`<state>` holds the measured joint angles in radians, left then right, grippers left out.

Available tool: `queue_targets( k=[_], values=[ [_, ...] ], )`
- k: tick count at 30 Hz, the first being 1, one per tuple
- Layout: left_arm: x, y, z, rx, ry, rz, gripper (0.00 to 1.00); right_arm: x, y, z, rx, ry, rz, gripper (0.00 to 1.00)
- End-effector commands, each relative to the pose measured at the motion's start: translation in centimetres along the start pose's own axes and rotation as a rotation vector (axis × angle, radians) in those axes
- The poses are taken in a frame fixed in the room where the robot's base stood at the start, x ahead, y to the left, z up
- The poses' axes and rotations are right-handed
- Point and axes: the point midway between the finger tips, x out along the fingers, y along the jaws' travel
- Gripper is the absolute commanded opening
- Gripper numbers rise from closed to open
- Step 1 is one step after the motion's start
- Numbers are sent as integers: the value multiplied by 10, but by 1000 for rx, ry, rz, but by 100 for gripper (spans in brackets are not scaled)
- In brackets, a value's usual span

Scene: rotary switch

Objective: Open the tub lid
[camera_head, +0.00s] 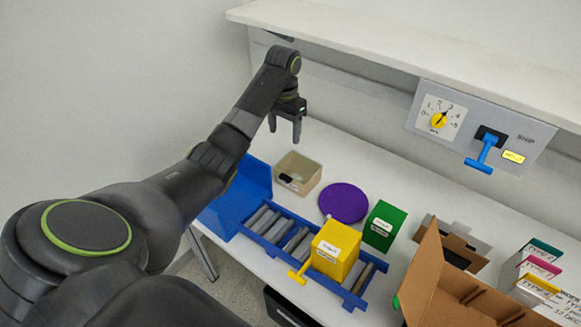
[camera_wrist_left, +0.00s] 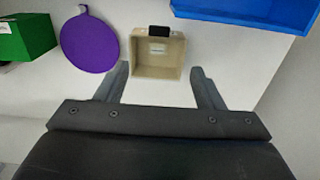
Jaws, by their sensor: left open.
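A beige square tub (camera_head: 298,174) stands on the white table near the blue bin, with a black tab on its near edge. In the left wrist view the tub (camera_wrist_left: 158,70) lies ahead between my fingers, its black tab (camera_wrist_left: 159,31) at the far edge. Its top looks recessed; I cannot tell whether a lid covers it. My left gripper (camera_head: 285,131) is open and empty, pointing down above and behind the tub; its two spread fingers show in the wrist view (camera_wrist_left: 160,73). They appear apart from the tub. My right gripper is not in view.
A purple disc (camera_head: 344,203) and a green box (camera_head: 383,226) lie right of the tub. A blue bin (camera_head: 240,196) is on its left. A blue roller rack (camera_head: 272,238) holds a yellow box (camera_head: 336,249) in front. A shelf (camera_head: 400,35) overhangs the table.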

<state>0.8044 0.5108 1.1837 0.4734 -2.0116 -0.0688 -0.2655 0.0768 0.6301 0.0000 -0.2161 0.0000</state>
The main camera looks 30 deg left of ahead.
Motion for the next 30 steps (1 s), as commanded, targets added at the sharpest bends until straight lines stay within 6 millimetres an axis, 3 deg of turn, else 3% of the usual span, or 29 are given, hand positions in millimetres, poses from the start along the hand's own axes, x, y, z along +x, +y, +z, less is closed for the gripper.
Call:
queue_targets(
  k=[6, 9, 14, 15, 20, 30],
  values=[
    [26, 0, 0, 0, 0, 0, 62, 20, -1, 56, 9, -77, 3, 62],
    [40, 0, 0, 0, 0, 0, 62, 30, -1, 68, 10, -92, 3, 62],
    [65, 0, 0, 0, 0, 0, 62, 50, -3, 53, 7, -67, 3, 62],
    [68, 1, 1, 0, -4, 3, 62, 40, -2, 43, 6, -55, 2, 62],
    [104, 1, 1, 0, -5, 2, 62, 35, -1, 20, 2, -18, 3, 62],
    [161, 1, 0, 0, -1, 0, 62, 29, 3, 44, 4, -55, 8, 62]
  ],
)
